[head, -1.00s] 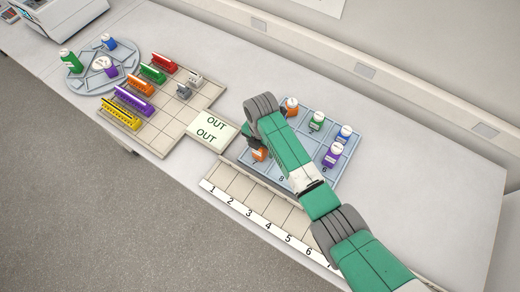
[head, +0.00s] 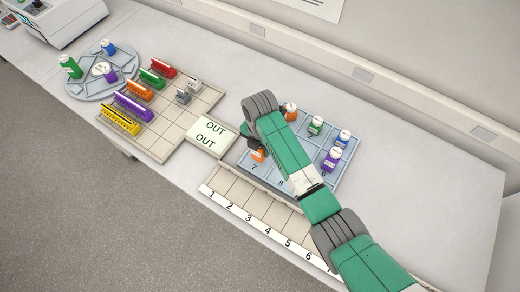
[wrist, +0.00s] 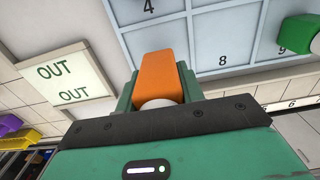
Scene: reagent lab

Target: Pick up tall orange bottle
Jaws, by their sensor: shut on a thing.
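An orange bottle (wrist: 160,75) with a white cap is clamped between the two green fingers of my gripper (wrist: 158,84) in the wrist view. In the head view the same orange bottle (head: 258,156) shows just below my gripper (head: 256,147), at the front-left cell marked 7 of the blue tray (head: 296,190). It looks slightly above the tray. My arm hides part of it. A second orange bottle (head: 291,111) with a white cap stands at the tray's back left, apart from my gripper.
A green bottle (head: 316,125), a blue bottle (head: 342,139) and a purple bottle (head: 332,159) stand on the tray's right. An OUT pad (head: 211,134) lies left of the tray. Numbered slots (head: 255,206) run along the front. Coloured racks and a round carousel (head: 88,85) stand further left.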

